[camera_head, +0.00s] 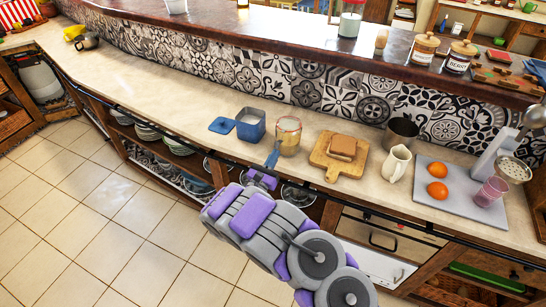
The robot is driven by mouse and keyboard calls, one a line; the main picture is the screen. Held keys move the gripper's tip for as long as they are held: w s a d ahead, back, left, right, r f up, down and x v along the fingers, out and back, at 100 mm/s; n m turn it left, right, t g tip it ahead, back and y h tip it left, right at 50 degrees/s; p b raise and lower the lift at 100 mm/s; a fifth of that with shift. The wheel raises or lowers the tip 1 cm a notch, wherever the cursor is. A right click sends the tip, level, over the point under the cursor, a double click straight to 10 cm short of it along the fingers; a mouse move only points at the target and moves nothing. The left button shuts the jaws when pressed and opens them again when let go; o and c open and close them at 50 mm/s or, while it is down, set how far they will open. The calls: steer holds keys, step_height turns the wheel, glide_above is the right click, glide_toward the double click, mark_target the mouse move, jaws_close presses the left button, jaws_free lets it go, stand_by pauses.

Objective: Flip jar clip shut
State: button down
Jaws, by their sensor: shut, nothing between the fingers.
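A glass jar (288,140) with tan contents stands upright on the counter, left of the cutting board. Its top looks covered by a lid; the clip is too small to make out. My gripper (272,158) is at the end of my purple and grey arm, at the counter's front edge. Its narrow blue-grey tip points up at the jar's lower left side. The gripper is shut and empty. I cannot tell whether the tip touches the jar.
A blue open container (250,126) and a blue lid (221,125) are left of the jar. The far-left counter is mostly clear.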

mark_target(277, 145)
steer(key=shift+r+g+y+p, duration=0.3)
steer(key=shift+g+p, duration=0.15)
steer(key=shift+g, duration=0.15)
steer(key=shift+s+r+p, duration=0.1)
steer(key=shift+r+p, duration=0.2)
steer(key=shift+p, duration=0.2)
steer(key=shift+r+p, duration=0.4)
steer(key=shift+p, duration=0.05)
steer(key=shift+a+r+g+y+p, duration=0.1)
steer(key=shift+r+g+y+p, duration=0.2)
steer(key=shift+r+g+p, duration=0.25)
steer(key=shift+f, duration=0.35)
